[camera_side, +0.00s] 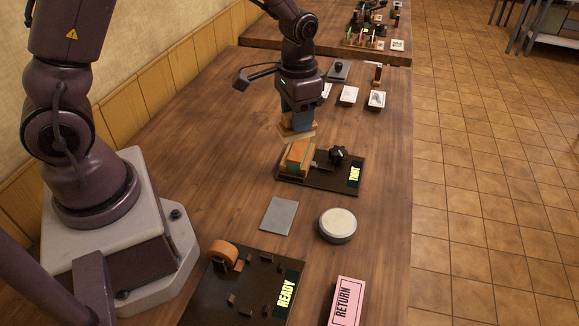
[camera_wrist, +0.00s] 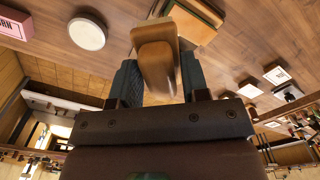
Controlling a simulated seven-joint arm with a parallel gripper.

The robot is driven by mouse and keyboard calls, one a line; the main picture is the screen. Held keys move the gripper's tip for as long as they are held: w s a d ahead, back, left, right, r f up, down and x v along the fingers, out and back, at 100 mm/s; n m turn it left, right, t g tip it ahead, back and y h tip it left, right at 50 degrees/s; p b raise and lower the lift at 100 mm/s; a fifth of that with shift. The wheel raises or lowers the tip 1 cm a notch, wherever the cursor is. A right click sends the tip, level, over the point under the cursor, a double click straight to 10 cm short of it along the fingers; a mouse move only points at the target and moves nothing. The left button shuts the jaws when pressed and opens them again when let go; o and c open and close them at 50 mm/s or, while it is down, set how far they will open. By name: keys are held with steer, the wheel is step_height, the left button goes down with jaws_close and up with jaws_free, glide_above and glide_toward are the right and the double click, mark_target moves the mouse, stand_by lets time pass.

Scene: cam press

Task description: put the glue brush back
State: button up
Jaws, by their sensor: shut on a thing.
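My gripper (camera_side: 298,122) hangs over the middle of the table with its blue fingers pointing down. In the wrist view, my gripper (camera_wrist: 160,85) is shut on a tan wooden piece with a broad rounded end, which I take to be the glue brush (camera_wrist: 155,58). The brush's bristles cannot be made out.
A grey square plate (camera_side: 279,215) and a round cream-topped tin (camera_side: 338,225) lie nearer the camera. A dark board marked READY (camera_side: 240,290) and a pink RETURN box (camera_side: 345,302) stand at the front. White cards (camera_side: 348,95) lie farther back. Bare table surrounds the plate.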

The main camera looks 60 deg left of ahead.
steer(key=s+d+f+n, duration=0.5)
steer(key=s+d+n, duration=0.25)
steer(key=n, duration=0.25)
steer(key=shift+s+a+f, duration=0.1)
steer(key=shift+a+f, duration=0.05)
steer(key=shift+f, duration=1.75)
steer(key=shift+s+a+f, duration=0.1)
steer(key=shift+f, duration=1.8)
steer(key=o, duration=0.9)
steer(key=shift+f, duration=0.15)
step_height(320, 180, up, 24)
steer(key=s+a+r+m+t+h, duration=0.1)
steer(key=s+a+m+t, duration=0.15)
steer(key=m, duration=0.25)
steer(key=s+r+m+t, duration=0.1)
steer(key=s+r, duration=0.1)
steer(key=s+a+r+m+t, duration=0.1)
steer(key=s+r, duration=0.1)
steer(key=s+r+m+t+y, duration=0.1)
steer(key=s+r+m, duration=0.1)
steer(key=r, duration=0.1)
steer(key=shift+s+a, duration=0.2)
